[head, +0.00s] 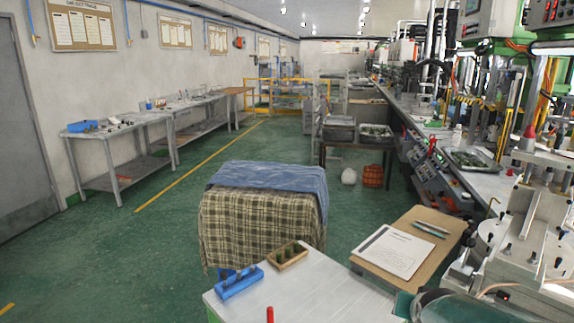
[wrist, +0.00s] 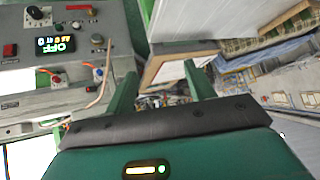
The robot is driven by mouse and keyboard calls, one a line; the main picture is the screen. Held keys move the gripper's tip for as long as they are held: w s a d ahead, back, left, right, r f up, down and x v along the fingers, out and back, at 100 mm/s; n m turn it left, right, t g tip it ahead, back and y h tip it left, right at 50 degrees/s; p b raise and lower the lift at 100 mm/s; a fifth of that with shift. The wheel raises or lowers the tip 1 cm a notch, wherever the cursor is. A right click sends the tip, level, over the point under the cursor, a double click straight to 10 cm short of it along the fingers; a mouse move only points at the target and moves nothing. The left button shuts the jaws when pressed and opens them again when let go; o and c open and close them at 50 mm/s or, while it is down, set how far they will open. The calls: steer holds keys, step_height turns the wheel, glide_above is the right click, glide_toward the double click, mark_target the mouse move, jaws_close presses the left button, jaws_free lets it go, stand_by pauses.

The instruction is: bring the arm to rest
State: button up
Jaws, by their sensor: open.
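My gripper (wrist: 162,82) shows in the wrist view as two green fingers standing apart beyond a dark bar. It is open, and nothing is seen held between the fingers. A grey control panel (wrist: 20,85) with a lit display, knobs and a red button is close on the left of the fingers. The edge of a pale table top is just beyond them.
A white table (head: 310,290) bears a blue holder (head: 238,284) and a small wooden box (head: 288,256). A clipboard with paper (head: 395,250) lies right. A cloth-covered stack (head: 262,220) stands behind. Machines line the right; the green floor (head: 150,245) is clear at left.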

steer(key=s+a+r+n+g+y, duration=0.1)
steer(key=s+a+r+n, duration=0.1)
steer(key=s+a, duration=0.4)
steer(key=s+a+r+n+g+y, duration=0.1)
steer(key=s+a+r+n, duration=0.2)
steer(key=s, duration=0.8)
steer(key=a+r, duration=0.2)
steer(key=a, duration=0.1)
steer(key=shift+s+a+g+y, duration=0.3)
steer(key=shift+s+g, duration=0.05)
steer(key=shift+g, duration=0.05)
steer(key=shift+c, duration=0.4)
steer(key=c, duration=0.3)
steer(key=shift+s, duration=0.1)
